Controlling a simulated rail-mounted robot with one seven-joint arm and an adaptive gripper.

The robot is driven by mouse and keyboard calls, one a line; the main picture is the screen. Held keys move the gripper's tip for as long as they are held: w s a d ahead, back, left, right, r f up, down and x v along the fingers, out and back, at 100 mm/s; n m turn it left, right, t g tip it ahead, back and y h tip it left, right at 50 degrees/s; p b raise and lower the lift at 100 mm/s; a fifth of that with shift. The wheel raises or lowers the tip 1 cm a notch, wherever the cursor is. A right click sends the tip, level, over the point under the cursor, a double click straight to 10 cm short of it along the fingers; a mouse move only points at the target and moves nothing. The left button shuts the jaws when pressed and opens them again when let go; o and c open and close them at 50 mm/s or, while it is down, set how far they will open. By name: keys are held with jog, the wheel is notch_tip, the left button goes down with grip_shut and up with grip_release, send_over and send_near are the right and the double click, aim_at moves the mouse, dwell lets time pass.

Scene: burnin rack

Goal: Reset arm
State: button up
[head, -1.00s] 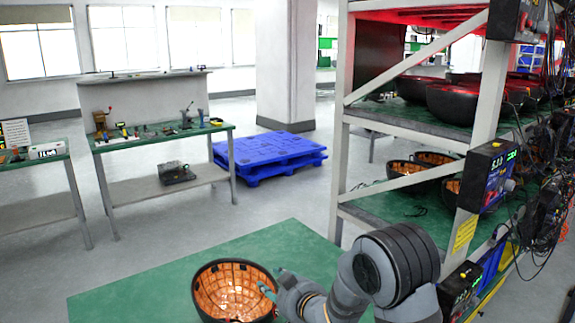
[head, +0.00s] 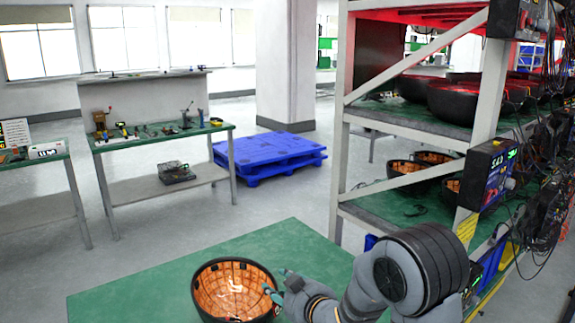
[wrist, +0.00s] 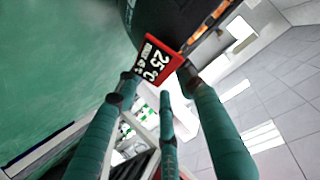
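My gripper (head: 277,282) is at the right rim of a black bowl-shaped shell (head: 196,292) with a copper-coloured grid lining, which rests on the green tabletop (head: 130,297). In the wrist view, my gripper (wrist: 158,84) shows teal fingers spread apart, with nothing clearly clamped between them. Just beyond the fingertips is a red-edged tag (wrist: 154,60) reading 25 °C, beside the shell's black outer wall (wrist: 165,22). Whether a finger touches the tag or shell is unclear.
A metal rack (head: 341,150) with dark shells, cables and displays stands at the right, close to my arm. A blue pallet (head: 268,155) and a workbench (head: 150,140) with tools stand behind. The green tabletop is clear left of the shell.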

aim_at(273, 278)
jog(key=b+v, duration=0.2)
jog(key=v, duration=0.5)
jog(key=p+x, duration=0.3)
jog(key=x, duration=0.8)
jog(key=shift+w, duration=0.1)
jog(key=shift+w+a+r, duration=0.15)
jog(key=shift+w, duration=0.15)
notch_tip(273, 278, up, 4)
jog(key=shift+f, duration=0.15)
jog(key=w+d+r+p, duration=0.4)
jog(key=w+d+r, duration=0.3)
jog(key=w+d, duration=0.2)
jog(key=s+d+f+n+g+y+p, duration=0.2)
jog(key=s+d+n+y+p, duration=0.1)
jog(key=s+d+p, duration=0.8)
jog(key=s+r+n+p, duration=0.1)
jog(key=s+p, duration=0.4)
jog(key=s, duration=0.5)
jog(key=s+d+r+n+g+y+p, duration=0.1)
jog(key=s+r+p, duration=0.2)
jog(key=s, duration=0.7)
jog(key=shift+y+p, duration=0.3)
jog(key=shift+p, duration=0.7)
